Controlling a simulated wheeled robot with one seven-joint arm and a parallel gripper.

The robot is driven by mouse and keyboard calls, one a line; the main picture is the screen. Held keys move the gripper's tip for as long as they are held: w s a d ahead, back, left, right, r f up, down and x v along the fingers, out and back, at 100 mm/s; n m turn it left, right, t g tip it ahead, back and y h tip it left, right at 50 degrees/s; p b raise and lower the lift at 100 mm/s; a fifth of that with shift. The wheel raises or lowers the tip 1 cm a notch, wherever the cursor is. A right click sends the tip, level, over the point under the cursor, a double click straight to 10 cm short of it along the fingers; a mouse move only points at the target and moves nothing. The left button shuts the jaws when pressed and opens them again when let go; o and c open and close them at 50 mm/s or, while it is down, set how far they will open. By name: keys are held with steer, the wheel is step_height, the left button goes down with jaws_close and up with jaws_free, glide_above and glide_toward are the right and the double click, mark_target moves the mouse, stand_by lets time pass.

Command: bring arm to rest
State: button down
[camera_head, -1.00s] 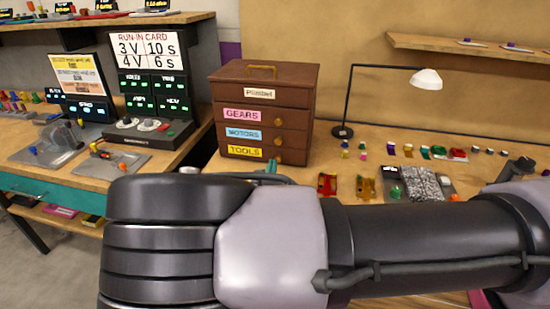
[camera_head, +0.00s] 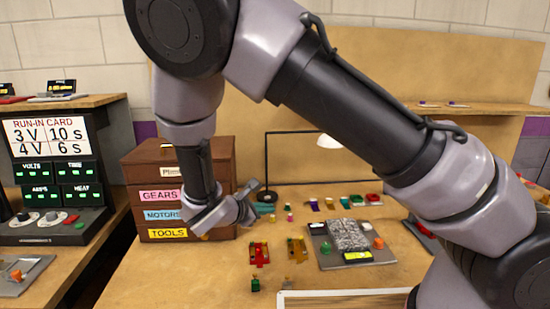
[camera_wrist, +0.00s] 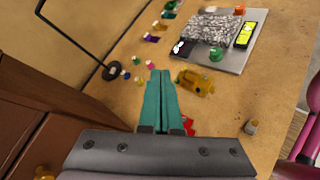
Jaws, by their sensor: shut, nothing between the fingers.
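My arm arches across the head view, with its forearm hanging down in front of the brown drawer cabinet (camera_head: 140,172). My gripper (camera_head: 262,209) is at the cabinet's right front side, above the bench (camera_head: 200,275). In the wrist view my gripper (camera_wrist: 160,78) shows its two teal fingers side by side and closed, with nothing between them. The fingers point over the bench near a yellow-brown part (camera_wrist: 196,83). A red part (camera_wrist: 188,125) is partly hidden behind the fingers.
A grey tray (camera_head: 328,262) with a mottled block stands right of the red and yellow parts. A black lamp (camera_head: 267,165) stands behind. Several small coloured parts lie along the back of the bench. The run-in card panel (camera_head: 60,190) is at left.

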steer(key=s+d+r+m+g+y, duration=0.1)
steer(key=d+r+m+g+y, duration=0.3)
steer(key=d+r+m+g, duration=0.9)
steer(key=s+d+r+m+t+y, duration=0.2)
steer(key=s+d+r+m+t, duration=0.3)
steer(key=r, duration=0.4)
steer(key=s+d+r+m+t+y, duration=0.3)
steer(key=s+d+r+m, duration=0.3)
steer(key=d+r+m, duration=0.2)
steer(key=shift+s+d+r+t+y, duration=0.35)
steer(key=shift+d+r+t, duration=0.4)
steer(key=shift+r+t, duration=0.2)
